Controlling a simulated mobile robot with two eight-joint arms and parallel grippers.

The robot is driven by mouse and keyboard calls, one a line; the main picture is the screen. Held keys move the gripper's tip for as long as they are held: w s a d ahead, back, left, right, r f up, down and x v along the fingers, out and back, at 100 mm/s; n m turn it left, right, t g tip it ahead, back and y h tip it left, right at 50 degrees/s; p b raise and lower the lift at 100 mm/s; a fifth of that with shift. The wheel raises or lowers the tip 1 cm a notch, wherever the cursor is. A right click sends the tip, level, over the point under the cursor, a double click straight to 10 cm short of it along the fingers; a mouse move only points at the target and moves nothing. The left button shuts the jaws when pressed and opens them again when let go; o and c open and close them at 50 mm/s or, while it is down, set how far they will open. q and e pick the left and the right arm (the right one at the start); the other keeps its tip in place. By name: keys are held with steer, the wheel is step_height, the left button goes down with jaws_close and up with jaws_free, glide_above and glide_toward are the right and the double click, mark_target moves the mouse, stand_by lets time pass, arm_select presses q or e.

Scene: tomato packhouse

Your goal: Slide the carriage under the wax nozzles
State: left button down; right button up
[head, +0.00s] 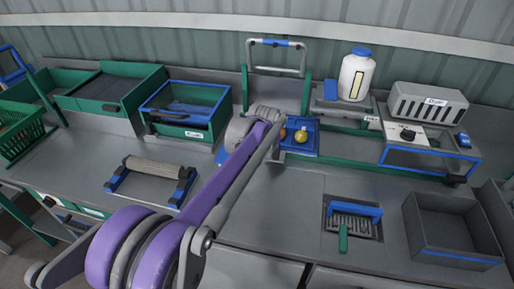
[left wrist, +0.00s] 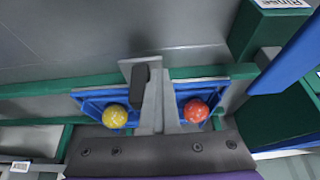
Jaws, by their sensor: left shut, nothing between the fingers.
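The carriage (head: 301,150) is a blue tray on a green rail (head: 345,133), holding a yellow and a red tomato. In the left wrist view, the blue tray (left wrist: 90,98) shows on both sides of my left gripper (left wrist: 148,85), with the yellow tomato (left wrist: 115,116) to the left and the red tomato (left wrist: 196,111) to the right. The gripper is shut and empty, its fingers over the tray; I cannot tell whether they touch it. In the head view my wrist hides them. A white jar (head: 357,77) with a blue cap stands right of the carriage; I cannot make out nozzles.
A blue-topped arch (head: 277,57) stands behind the carriage. The dryer (head: 428,104) is farther right, above a blue frame.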

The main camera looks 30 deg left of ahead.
arm_select(q)
steer(key=shift+w+d, duration=0.2)
steer(key=shift+d, duration=0.7)
steer(key=shift+w+d, duration=0.25)
steer(key=shift+d, duration=0.6)
steer(key=shift+w+d, duration=0.2)
steer(key=shift+d, duration=0.7)
